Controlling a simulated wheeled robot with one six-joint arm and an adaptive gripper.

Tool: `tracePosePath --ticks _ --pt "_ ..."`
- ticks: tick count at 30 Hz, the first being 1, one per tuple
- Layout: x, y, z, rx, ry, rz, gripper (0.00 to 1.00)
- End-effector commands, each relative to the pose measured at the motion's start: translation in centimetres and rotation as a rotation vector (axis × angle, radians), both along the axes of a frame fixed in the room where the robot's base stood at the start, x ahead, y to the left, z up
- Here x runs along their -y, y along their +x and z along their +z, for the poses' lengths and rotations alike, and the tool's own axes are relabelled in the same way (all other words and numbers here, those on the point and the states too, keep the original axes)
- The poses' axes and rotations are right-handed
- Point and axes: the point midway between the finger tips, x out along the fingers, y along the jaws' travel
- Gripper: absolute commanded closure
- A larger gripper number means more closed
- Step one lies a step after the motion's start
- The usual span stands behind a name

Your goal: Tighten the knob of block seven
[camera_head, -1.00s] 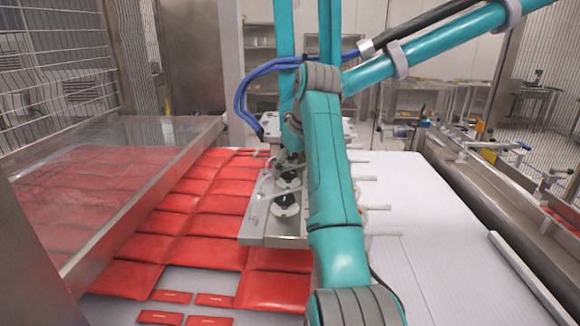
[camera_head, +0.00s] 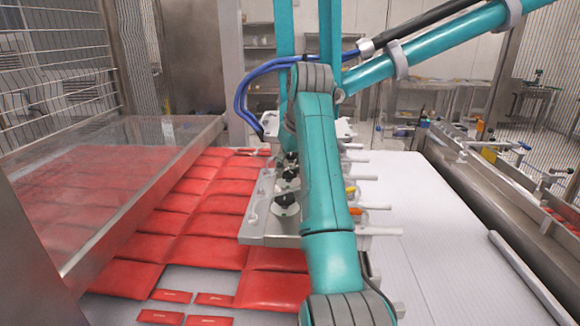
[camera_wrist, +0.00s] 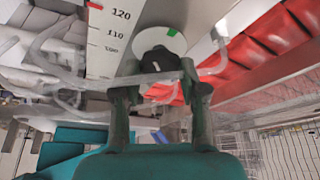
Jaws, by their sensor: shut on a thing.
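In the wrist view a black knob (camera_wrist: 159,58) sits on a white disc (camera_wrist: 168,38) with green marks. My gripper (camera_wrist: 160,72) has one finger on each side of the knob and is shut on it. No block number is readable, so I cannot tell by label that this is block seven. In the head view the picker's metal bar (camera_head: 262,228) carries black knobs on white discs, one of them near its front end (camera_head: 285,199). My arm hides the gripper and part of the bar there.
A scale (camera_wrist: 108,40) with printed numbers lies beside the knob. Handles (camera_head: 380,231) stick out right of the bar, with yellow and orange parts (camera_head: 357,211) beside my arm. Red packs (camera_head: 208,226) lie left; a white conveyor (camera_head: 440,230) is clear right.

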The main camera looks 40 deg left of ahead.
Motion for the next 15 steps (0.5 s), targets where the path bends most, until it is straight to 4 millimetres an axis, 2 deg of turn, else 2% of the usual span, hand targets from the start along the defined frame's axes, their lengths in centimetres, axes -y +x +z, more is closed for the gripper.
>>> tracePosePath --ticks 15 --pt "-0.27 -0.31 -0.03 0.0 -0.001 -0.458 0.92"
